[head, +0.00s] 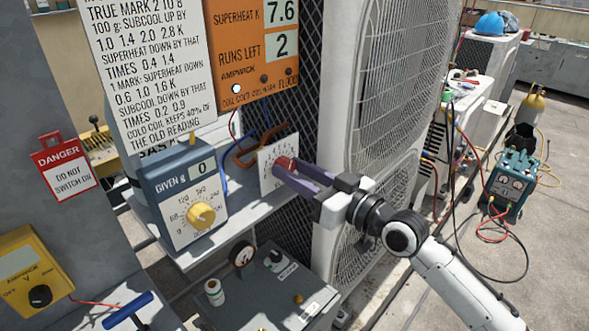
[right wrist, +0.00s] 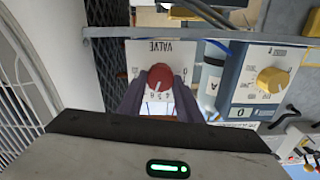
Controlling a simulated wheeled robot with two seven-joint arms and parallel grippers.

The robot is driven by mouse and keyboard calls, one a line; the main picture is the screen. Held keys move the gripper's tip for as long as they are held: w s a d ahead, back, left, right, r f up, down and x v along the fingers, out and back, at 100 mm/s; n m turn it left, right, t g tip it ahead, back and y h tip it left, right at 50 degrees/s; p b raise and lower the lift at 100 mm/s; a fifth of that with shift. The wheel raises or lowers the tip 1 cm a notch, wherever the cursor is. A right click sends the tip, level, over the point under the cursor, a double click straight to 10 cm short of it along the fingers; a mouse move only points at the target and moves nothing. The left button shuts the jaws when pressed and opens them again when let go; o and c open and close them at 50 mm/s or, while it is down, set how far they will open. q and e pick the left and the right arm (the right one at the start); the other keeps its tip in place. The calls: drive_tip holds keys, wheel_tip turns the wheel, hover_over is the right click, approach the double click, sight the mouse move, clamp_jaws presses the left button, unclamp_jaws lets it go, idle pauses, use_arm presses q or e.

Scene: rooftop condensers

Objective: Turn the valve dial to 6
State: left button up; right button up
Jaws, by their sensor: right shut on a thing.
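The valve dial is a red knob (right wrist: 160,77) on a white plate (right wrist: 146,52) marked VALVE, which appears upside down in the right wrist view. Small numbers show on the plate below the knob, partly between my fingers. A pale mark shows on the knob, but I cannot tell exactly which number it points at. My right gripper (right wrist: 160,90) is shut on the knob, one purple finger on each side. In the head view the red knob (head: 284,163) shows at the tips of the right gripper (head: 289,168), in front of the white plate (head: 266,172). My left gripper is not in view.
Left of the plate stands a blue box with a yellow knob (head: 201,216), reading "GIVEN g 0". An orange display (head: 254,50) above reads superheat 7.6 and runs left 2. A condenser (head: 395,80) stands close behind my right arm. A grey case (head: 262,290) lies below.

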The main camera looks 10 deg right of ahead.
drive_tip(key=o, duration=1)
drive_tip(key=shift+o, duration=0.2)
drive_tip(key=b+v, duration=0.1)
drive_tip(key=v, duration=0.9)
drive_tip(key=shift+b, duration=0.35)
drive_tip(key=shift+s+d, duration=0.1)
drive_tip(key=shift+s, duration=0.05)
